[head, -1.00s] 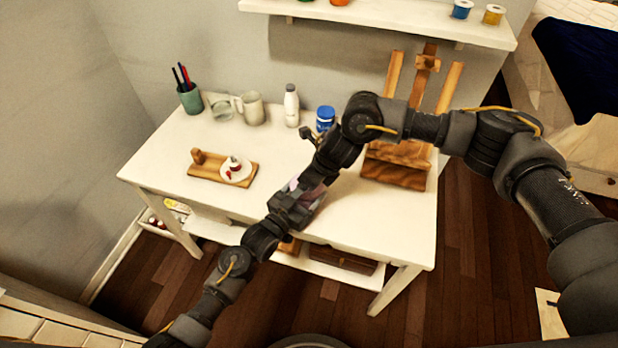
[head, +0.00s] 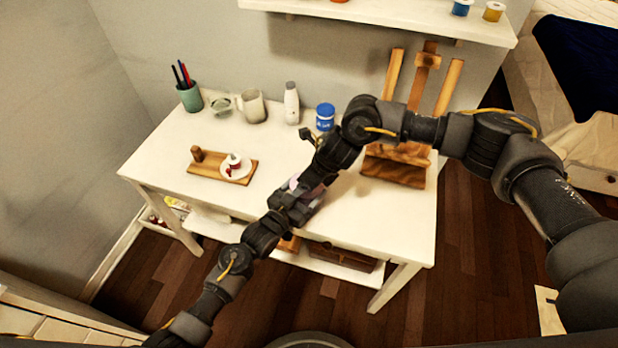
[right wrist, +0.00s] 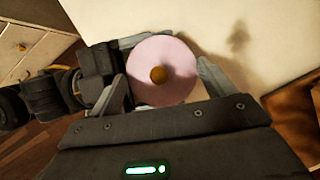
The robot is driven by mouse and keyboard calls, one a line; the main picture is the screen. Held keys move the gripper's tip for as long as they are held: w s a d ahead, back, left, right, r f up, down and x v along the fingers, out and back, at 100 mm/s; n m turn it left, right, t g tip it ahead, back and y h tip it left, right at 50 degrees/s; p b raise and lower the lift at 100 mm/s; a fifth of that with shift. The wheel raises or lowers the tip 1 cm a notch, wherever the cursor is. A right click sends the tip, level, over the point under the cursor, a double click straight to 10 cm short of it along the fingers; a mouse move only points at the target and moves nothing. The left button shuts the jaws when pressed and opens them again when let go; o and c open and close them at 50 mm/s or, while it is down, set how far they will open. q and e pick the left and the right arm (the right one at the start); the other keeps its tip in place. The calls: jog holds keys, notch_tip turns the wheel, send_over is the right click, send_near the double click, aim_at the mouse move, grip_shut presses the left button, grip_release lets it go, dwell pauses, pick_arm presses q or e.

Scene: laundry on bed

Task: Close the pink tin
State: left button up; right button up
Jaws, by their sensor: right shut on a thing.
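The pink tin's round pink top (right wrist: 172,62), with a brown knob in its middle, shows in the right wrist view. In the head view only a little pink (head: 293,183) shows between my arms, over the desk's front part. My right gripper (right wrist: 165,88) is shut on the pink piece, with fingers at its left and right sides. My left gripper (right wrist: 120,68) is close against its left side, one finger along the upper edge. Its grip is partly hidden. The tin's body is hidden under the pink top, so I cannot tell whether the top is seated.
The white desk (head: 390,225) also holds a wooden board (head: 205,172) with a small white dish, a mug (head: 252,107), a white bottle (head: 291,103), a blue jar (head: 325,117) and an easel (head: 395,172).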

jog(key=shift+s+d+f, duration=0.1)
jog(key=shift+d+f, duration=0.05)
jog(key=shift+f, duration=0.2)
jog(key=shift+r, duration=0.1)
jog(key=shift+r, duration=0.35)
jog(key=shift+r, duration=0.3)
dwell(0.6)
jog(key=shift+f, duration=0.95)
dwell(0.8)
jog(key=shift+r, duration=0.5)
